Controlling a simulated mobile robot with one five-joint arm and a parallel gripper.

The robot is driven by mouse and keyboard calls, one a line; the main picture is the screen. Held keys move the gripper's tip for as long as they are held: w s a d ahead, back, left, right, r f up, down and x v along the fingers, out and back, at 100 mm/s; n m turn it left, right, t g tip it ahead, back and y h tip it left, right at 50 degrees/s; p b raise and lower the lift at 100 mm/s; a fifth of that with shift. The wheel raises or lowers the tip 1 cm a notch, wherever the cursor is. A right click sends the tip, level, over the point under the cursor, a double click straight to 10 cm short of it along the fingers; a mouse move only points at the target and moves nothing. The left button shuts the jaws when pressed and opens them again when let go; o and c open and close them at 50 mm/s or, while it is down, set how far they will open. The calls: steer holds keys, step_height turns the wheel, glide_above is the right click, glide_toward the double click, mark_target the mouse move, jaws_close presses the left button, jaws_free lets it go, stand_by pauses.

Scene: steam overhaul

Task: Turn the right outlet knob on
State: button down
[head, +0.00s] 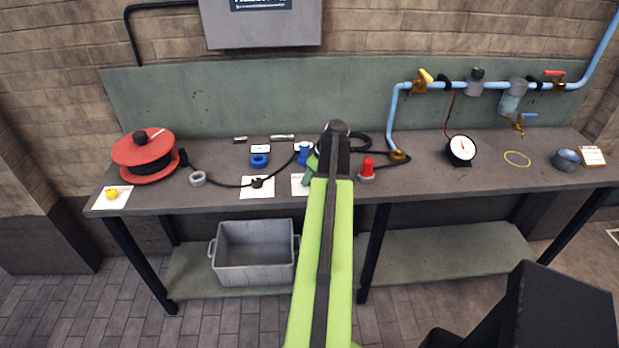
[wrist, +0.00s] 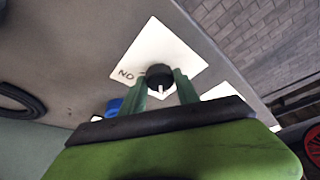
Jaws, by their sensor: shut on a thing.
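A round black knob (wrist: 158,75) sits on a white card (wrist: 172,50) marked "ON", which reads upside down in the wrist view. The marking is left of the knob, and the knob's white pointer line points toward the bottom of the picture. My gripper (wrist: 160,88) has its two green fingers shut on the knob, one on each side. In the head view the card (head: 299,185) shows only partly beside my green arm, which hides the knob. The green tip of my gripper (head: 310,172) shows just left of the arm.
Another card (head: 257,192) with a black piece and cable lies to the left. A blue fitting (head: 304,154) stands behind the gripper, and a red-topped piece (head: 367,167) stands right of the arm. A red reel (head: 145,155) is at the bench's left end.

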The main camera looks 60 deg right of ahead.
steer(key=m, duration=0.1)
steer(key=m+h, duration=0.1)
steer(key=m, duration=0.1)
steer(key=shift+a+m, duration=0.25)
steer(key=shift+m, duration=0.15)
steer(key=m+h, duration=0.1)
steer(key=m, duration=0.1)
steer(key=m+g+h, duration=0.1)
steer(key=m, duration=0.1)
steer(key=shift+w+a+m, duration=0.1)
steer(key=shift+w+m, duration=0.05)
steer(key=shift+m, duration=0.15)
steer(key=m+g, duration=0.1)
steer(key=m, duration=0.1)
steer(key=m+h, duration=0.1)
steer(key=m, duration=0.1)
steer(key=shift+w+m+g, duration=0.15)
steer(key=shift+m+g, duration=0.15)
steer(key=shift+g, duration=0.1)
steer(key=shift+w+m+g, duration=0.1)
steer(key=shift+m+g, duration=0.7)
steer(key=shift+m, duration=1.3)
steer(key=c, duration=0.9)
jaws_free()
